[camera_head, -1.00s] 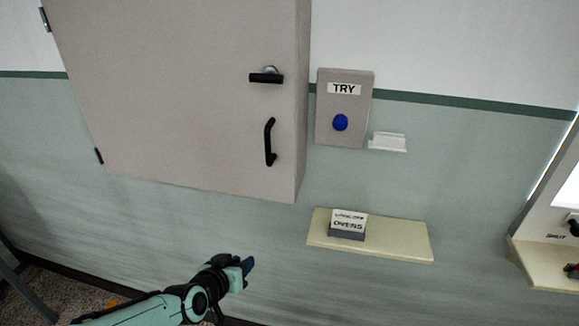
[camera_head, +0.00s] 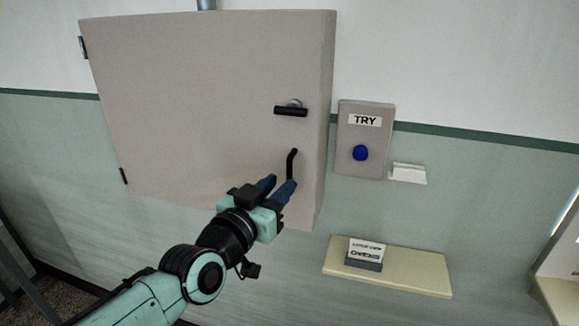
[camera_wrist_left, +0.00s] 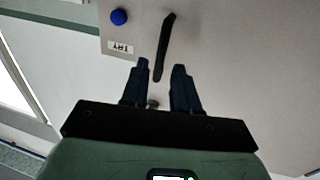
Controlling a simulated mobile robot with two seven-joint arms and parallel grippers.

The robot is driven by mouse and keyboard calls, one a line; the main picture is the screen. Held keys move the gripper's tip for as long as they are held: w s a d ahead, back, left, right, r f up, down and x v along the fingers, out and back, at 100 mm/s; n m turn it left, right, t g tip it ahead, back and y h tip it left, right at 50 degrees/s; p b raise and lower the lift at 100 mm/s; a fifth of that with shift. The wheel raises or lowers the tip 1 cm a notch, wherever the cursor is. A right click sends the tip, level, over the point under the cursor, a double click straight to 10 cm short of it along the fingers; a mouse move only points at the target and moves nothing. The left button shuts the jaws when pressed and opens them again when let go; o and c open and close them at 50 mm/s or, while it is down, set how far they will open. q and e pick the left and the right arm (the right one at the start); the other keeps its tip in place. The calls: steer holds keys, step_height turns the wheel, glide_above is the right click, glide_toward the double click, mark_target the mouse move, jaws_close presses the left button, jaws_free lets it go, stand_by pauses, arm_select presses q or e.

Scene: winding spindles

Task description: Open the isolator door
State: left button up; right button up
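The isolator door (camera_head: 190,110) is the grey front of a wall cabinet and looks closed, with hinges on its left edge. A black horizontal latch handle (camera_head: 291,110) sits near its right edge. A black vertical pull handle (camera_head: 292,161) is below it. My left gripper (camera_head: 281,186) is open, its blue fingertips at the lower end of the pull handle. In the left wrist view the pull handle (camera_wrist_left: 165,47) runs up from between the open fingertips (camera_wrist_left: 161,66); I cannot tell if they touch it. My right gripper is not in view.
A grey box marked TRY with a blue button (camera_head: 361,153) is on the wall right of the cabinet. A small white holder (camera_head: 409,173) is beside it. A cream shelf (camera_head: 420,272) below carries a small lettered block (camera_head: 365,254).

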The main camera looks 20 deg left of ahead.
mark_target(288, 177)
arm_select(q)
steer(key=p+x, duration=0.2)
steer(key=x, duration=0.2)
steer(key=shift+w+r, duration=0.15)
steer(key=shift+w+d, duration=0.15)
steer(key=shift+w, duration=0.3)
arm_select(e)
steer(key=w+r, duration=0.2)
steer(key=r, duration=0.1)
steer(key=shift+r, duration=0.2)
arm_select(q)
steer(key=shift+s, duration=0.1)
